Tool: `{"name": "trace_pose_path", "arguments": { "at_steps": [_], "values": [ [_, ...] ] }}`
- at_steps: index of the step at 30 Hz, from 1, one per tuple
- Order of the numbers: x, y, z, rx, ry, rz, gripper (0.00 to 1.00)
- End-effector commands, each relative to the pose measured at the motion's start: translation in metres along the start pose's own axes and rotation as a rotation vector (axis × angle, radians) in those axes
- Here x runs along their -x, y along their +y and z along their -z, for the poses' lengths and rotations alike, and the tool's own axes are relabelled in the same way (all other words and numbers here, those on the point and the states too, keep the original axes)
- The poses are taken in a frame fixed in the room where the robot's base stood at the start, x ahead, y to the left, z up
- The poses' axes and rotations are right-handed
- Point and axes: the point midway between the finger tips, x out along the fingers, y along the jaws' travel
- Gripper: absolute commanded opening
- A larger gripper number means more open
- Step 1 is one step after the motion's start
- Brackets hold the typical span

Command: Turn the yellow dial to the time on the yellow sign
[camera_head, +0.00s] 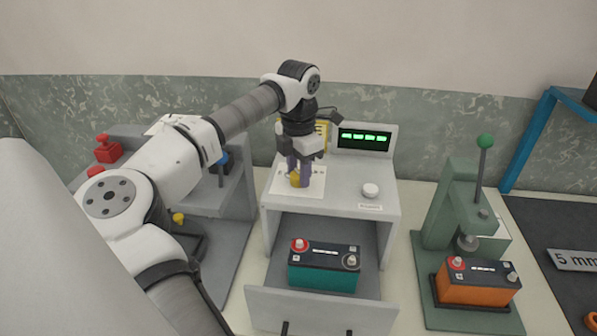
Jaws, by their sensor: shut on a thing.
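The yellow dial (295,179) sits on a white plate (317,186) on top of the grey cabinet. My gripper (299,176) points down over the plate and is shut on the dial, with its fingers covering much of it. The yellow sign (322,132) stands behind my gripper, mostly hidden by it, and its text cannot be read. The dial's pointer and setting cannot be made out.
A green-lit display (364,138) stands on the cabinet's back, right of the sign. A white knob (370,190) is right of the plate. Below, an open drawer (320,312) holds a teal battery (323,270). A green press (455,215) with an orange battery (478,288) stands at right.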

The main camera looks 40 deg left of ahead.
Motion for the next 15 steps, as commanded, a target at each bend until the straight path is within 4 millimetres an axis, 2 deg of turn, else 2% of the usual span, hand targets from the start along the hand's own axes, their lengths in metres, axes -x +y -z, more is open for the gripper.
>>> {"name": "trace_pose_path", "arguments": {
  "at_steps": [15],
  "values": [
    [0.0002, 0.0000, -0.0005, -0.491, -0.001, -0.001, 0.13]
  ]
}}
